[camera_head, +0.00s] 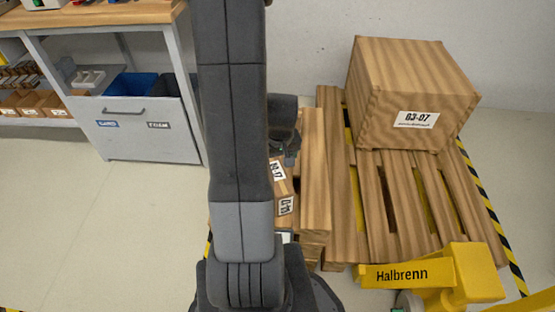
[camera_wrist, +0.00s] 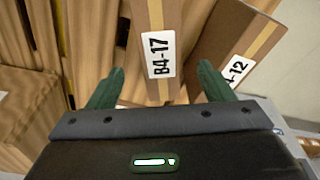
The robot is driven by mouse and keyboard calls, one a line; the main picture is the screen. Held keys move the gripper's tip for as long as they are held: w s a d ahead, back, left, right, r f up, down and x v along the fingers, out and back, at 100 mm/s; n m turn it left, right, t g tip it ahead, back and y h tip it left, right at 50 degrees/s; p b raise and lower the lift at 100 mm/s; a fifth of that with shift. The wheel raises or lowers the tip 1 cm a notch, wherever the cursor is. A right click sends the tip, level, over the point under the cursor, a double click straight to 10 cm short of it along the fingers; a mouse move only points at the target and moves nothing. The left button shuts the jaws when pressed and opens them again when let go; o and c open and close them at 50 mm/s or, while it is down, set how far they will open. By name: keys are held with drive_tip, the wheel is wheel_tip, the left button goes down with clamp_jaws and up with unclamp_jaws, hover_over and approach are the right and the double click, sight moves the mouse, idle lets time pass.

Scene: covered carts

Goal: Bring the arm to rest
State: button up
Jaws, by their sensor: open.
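My arm (camera_head: 234,130) stretches up the middle of the head view and hides part of what lies behind it. My gripper (camera_wrist: 160,84) shows in the wrist view with its two green fingers spread apart. A cardboard box labelled B4-17 (camera_wrist: 152,25) shows beyond and between the fingers; I cannot tell how far off it is. A second box, its label ending in 4-12 (camera_wrist: 226,40), stands tilted in the picture to its right. In the head view the fingertips are not clear behind the arm.
Small labelled boxes (camera_head: 284,185) sit beside my arm by wooden planks. A large wooden crate marked 03-07 (camera_head: 412,95) stands on a pallet (camera_head: 400,215) at right. A yellow Halbrenn frame (camera_head: 455,277) is at front right. A workbench (camera_head: 110,18) with a grey cabinet (camera_head: 140,145) stands at left; floor before it is clear.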

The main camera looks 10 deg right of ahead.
drive_tip(key=f+b, duration=0.1)
drive_tip(key=f, duration=0.3)
drive_tip(key=w+f+b, duration=0.1)
drive_tip(key=f, duration=0.3)
drive_tip(key=f+b, duration=0.1)
drive_tip(key=f, duration=0.3)
drive_tip(key=shift+w+a+f+b, duration=0.1)
drive_tip(key=shift+w+b, duration=0.25)
wheel_tip(320, 180, up, 3)
drive_tip(key=shift+p, duration=0.6)
drive_tip(key=shift+f, duration=0.1)
